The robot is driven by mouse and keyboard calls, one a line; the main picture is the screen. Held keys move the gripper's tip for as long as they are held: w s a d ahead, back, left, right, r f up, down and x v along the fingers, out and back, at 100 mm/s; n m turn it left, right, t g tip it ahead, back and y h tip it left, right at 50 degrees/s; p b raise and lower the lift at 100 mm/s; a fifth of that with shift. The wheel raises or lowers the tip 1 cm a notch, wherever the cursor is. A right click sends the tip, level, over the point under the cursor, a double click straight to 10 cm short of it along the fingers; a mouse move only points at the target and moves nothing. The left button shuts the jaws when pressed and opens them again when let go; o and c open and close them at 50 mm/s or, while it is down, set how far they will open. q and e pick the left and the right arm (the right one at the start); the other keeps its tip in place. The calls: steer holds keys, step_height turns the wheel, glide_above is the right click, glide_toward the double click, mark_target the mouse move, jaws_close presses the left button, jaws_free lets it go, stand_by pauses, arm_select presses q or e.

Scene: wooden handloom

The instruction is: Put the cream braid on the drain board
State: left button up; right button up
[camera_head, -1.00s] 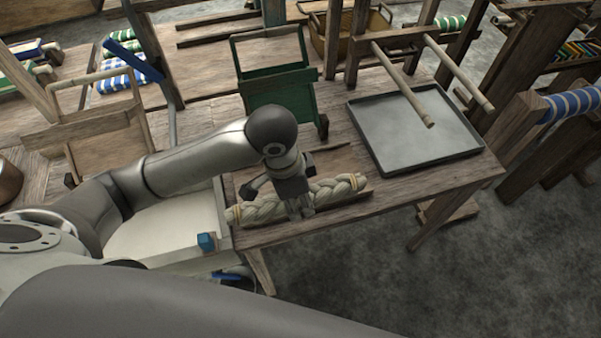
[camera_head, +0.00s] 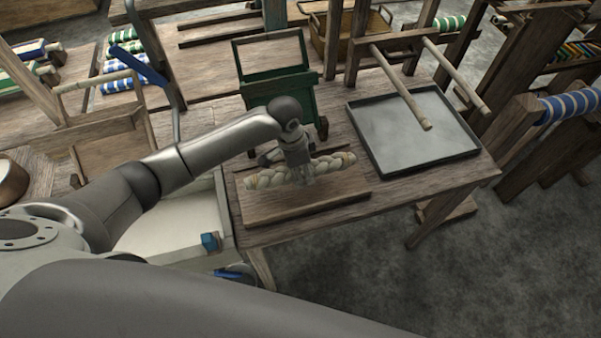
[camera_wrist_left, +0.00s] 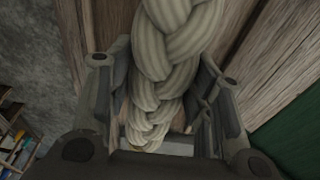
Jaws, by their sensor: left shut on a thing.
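The cream braid (camera_head: 300,170) is a thick plaited rope. My left gripper (camera_head: 306,178) is shut around its middle. In the left wrist view the braid (camera_wrist_left: 165,50) runs between both fingers (camera_wrist_left: 155,105). The braid lies level over the far part of a flat wooden board (camera_head: 300,208), which looks like the drain board. The board's near part is bare. I cannot tell whether the braid touches the board. My right gripper is not in view.
A grey shallow tray (camera_head: 400,140) lies to the right, with two wooden rods (camera_head: 402,88) reaching over it. A green open-topped box (camera_head: 276,90) stands just behind the braid. The table's front edge is close to the board.

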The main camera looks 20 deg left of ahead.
arm_select(q)
steer(key=shift+w+a+f, duration=0.1)
steer(key=shift+w+f, duration=0.25)
steer(key=shift+f, duration=1.5)
steer(key=shift+f, duration=0.1)
steer(key=o, duration=1.4)
steer(key=shift+s, duration=0.1)
steer(key=shift+c, duration=0.2)
steer(key=r, duration=0.4)
steer(key=a+r, duration=0.1)
steer(key=r, duration=0.3)
steer(key=s+r+b, duration=0.1)
steer(key=r, duration=0.3)
steer(key=shift+a, duration=0.25)
